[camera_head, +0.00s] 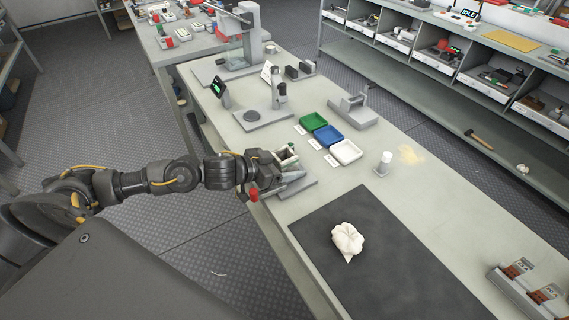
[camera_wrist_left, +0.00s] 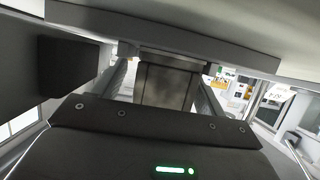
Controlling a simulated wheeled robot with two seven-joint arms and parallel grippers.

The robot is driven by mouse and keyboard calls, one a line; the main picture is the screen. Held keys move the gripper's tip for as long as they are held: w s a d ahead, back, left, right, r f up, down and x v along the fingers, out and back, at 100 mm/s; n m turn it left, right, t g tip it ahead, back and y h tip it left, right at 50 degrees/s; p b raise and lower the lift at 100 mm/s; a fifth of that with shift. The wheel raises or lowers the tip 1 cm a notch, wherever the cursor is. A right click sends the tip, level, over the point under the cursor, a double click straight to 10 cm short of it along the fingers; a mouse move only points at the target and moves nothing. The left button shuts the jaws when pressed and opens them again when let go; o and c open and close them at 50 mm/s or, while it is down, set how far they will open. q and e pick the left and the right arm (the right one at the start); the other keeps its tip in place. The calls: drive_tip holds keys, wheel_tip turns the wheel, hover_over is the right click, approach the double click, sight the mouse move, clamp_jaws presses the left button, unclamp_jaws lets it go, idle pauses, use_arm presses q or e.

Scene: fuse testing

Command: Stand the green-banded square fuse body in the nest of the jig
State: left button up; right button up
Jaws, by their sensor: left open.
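My left gripper (camera_head: 284,168) is open at a small grey fixture on the near-left edge of the bench. This fixture, which looks like the jig (camera_head: 300,187), has a flat grey base and a red knob (camera_head: 254,194) beside it. A small pale, greenish piece (camera_head: 287,153) shows at the gripper; it may be the square fuse body, but its band is too small to make out. In the left wrist view a grey metal block (camera_wrist_left: 167,84) stands between the two fingers (camera_wrist_left: 160,95). The nest is hidden by my gripper. My right gripper is out of view.
Green (camera_head: 312,121), blue (camera_head: 328,135) and white (camera_head: 346,151) trays stand beyond the fixture. A white cylinder (camera_head: 384,163) stands to their right. A crumpled white cloth (camera_head: 347,240) lies on the dark mat (camera_head: 370,275). A grey stand (camera_head: 264,118) is behind the gripper.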

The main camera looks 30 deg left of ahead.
use_arm(q)
drive_tip(key=b+v, duration=0.1)
drive_tip(key=v, duration=1.1)
drive_tip(key=shift+b, duration=0.3)
